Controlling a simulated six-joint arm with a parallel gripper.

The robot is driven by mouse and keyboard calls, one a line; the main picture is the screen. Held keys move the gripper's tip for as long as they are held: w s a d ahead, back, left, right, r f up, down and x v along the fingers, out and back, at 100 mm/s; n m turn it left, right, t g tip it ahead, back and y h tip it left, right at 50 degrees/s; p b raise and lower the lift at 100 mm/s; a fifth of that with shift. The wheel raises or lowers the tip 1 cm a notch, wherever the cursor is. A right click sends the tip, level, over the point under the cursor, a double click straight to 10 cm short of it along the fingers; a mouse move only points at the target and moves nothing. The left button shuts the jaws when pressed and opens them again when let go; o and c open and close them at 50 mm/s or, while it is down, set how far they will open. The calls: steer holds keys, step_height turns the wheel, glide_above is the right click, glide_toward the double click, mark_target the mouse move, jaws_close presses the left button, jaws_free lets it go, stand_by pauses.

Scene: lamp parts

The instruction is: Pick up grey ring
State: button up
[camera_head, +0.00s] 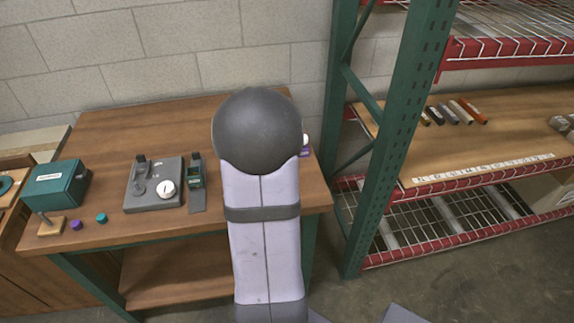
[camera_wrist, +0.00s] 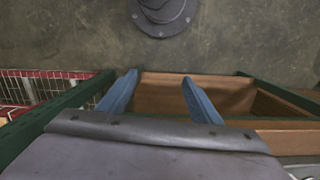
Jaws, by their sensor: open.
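I cannot pick out a loose grey ring with certainty. In the head view a grey plate (camera_head: 133,203) lies on the wooden table with a white round knob (camera_head: 166,187) and dark rounded parts on it. A grey strip with a dark green block (camera_head: 196,183) lies to its right. My gripper (camera_wrist: 158,84) shows in the wrist view with its two blue fingers spread wide apart and nothing between them. In the head view my arm hides the gripper and part of the right side of the table.
A teal box (camera_head: 57,185), a purple piece (camera_head: 76,225) and a teal piece (camera_head: 101,218) sit at the table's left. A green post (camera_head: 388,130) and red-edged rack shelf (camera_head: 480,175) stand right. The table's back left is clear.

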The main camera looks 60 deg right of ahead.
steer(key=w+d+r+m+t+h, duration=0.15)
steer(key=w+d+r, duration=0.25)
steer(key=d, duration=0.4)
steer(key=w+d+r+m+t+h, duration=0.1)
steer(key=w+d+r+m+h, duration=0.2)
steer(key=d, duration=0.5)
steer(key=shift+n+y, duration=0.25)
steer(key=shift+n, duration=0.3)
steer(key=shift+d+p+x, duration=0.1)
steer(key=shift+p+x, duration=0.7)
steer(key=shift+x, duration=0.95)
steer(key=shift+d+p+x, duration=0.15)
steer(key=shift+p+x, duration=0.65)
steer(key=shift+x, duration=0.95)
steer(key=shift+r, duration=0.1)
steer(key=c, duration=1.1)
